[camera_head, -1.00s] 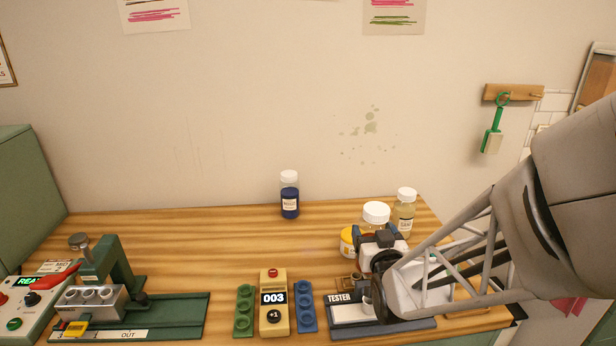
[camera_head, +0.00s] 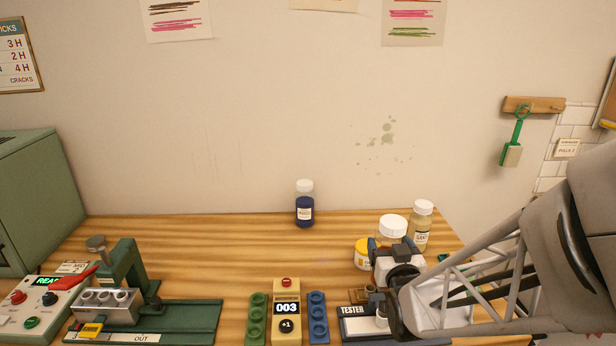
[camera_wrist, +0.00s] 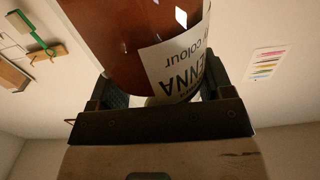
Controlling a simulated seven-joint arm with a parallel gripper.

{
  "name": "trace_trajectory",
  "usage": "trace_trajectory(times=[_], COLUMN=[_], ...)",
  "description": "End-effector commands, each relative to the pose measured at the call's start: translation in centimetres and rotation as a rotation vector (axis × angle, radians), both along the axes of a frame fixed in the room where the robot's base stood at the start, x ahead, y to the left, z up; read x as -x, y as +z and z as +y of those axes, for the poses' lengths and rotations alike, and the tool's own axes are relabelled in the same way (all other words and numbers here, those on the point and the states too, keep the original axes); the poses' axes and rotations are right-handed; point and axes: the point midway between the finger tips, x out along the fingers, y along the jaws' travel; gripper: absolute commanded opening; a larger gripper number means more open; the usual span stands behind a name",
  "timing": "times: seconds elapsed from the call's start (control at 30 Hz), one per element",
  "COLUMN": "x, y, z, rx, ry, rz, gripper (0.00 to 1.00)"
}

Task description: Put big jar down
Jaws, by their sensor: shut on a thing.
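The big jar has a wide white lid (camera_head: 392,226) in the head view; most of its body is hidden behind my gripper there. In the wrist view the big jar (camera_wrist: 125,45) fills the upper middle, with red-brown contents and a white label reading "ENNA colour". My gripper (camera_head: 392,244) is shut on the jar, one finger on each side. The jar stands at the right part of the wooden table (camera_head: 250,240). I cannot tell whether its base touches the tabletop.
A dark blue bottle (camera_head: 305,210) stands further left. The tester (camera_head: 355,325) is in front. Bare table lies left of the blue bottle.

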Motion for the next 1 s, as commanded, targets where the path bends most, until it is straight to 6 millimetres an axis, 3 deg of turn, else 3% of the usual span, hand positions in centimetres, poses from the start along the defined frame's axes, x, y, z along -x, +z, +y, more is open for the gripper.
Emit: trace_trajectory(times=[0.67, 1.0], x=[-0.1, -2.2], y=[0.3, 0.0], z=[0.0, -0.1], rx=[0.0, 0.0], ry=[0.0, 0.0], rz=[0.0, 0.001], gripper=[0.11, 0.11])
